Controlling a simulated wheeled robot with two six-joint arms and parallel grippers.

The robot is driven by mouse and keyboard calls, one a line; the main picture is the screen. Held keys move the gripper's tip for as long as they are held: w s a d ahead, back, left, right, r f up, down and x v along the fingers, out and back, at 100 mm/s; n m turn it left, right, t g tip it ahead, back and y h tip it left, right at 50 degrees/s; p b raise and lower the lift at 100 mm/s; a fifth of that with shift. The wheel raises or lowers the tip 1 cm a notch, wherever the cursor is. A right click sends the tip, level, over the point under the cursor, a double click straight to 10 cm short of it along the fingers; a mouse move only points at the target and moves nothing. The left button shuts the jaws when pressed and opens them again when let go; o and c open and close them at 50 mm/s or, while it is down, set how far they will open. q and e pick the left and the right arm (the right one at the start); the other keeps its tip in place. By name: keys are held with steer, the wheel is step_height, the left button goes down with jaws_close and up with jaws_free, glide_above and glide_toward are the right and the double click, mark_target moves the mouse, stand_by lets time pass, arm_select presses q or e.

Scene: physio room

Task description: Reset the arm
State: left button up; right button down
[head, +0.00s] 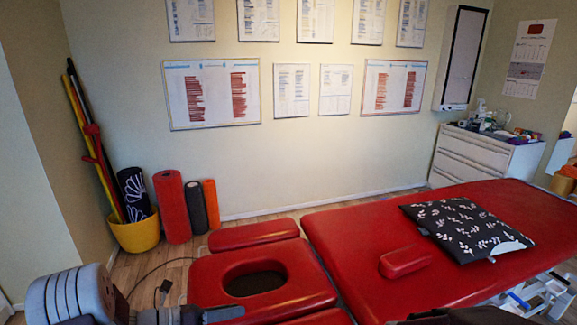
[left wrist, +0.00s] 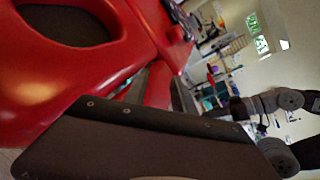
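My left gripper (head: 225,313) reaches in from the lower left, over the near left edge of the red treatment table (head: 350,240). In the left wrist view its two fingers (left wrist: 158,88) stand apart, with red padding showing between them and nothing held. The red headrest (head: 312,287) with its dark face hole lies just beyond it. My right arm (left wrist: 290,98) shows at the right of the left wrist view. A dark shape at the bottom of the head view may belong to it. Its fingers cannot be made out.
A black leaf-patterned pillow (head: 465,228) and a small red bolster (head: 404,261) lie on the table. A yellow bucket (head: 137,233) and a red foam roller (head: 172,207) stand by the wall. A white drawer cabinet (head: 475,155) stands at the back right.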

arm_select(q)
steer(key=s+d+m+g+y, duration=0.3)
steer(key=s+d+m+g, duration=0.15)
steer(key=s+m, duration=0.3)
steer(key=s+d+m+g+y, duration=0.2)
steer(key=s+d+m+g, duration=0.25)
steer(key=s+m, duration=0.35)
steer(key=s+a+f+m+t+y, duration=0.1)
steer(key=s+a+f+m+y, duration=0.1)
steer(key=a+m+y, duration=0.3)
steer(key=s+a+f+m+t+y, duration=0.1)
steer(key=s+a+f+m+y, duration=0.2)
steer(key=a+m, duration=0.4)
step_height(320, 180, up, 16)
steer(key=w+m+t+p, duration=0.1)
steer(key=w+m+p, duration=0.1)
steer(key=p, duration=1.3)
steer(key=shift+w+d+f+m, duration=0.15)
steer(key=shift+w+m, duration=0.1)
steer(key=shift+m, duration=0.5)
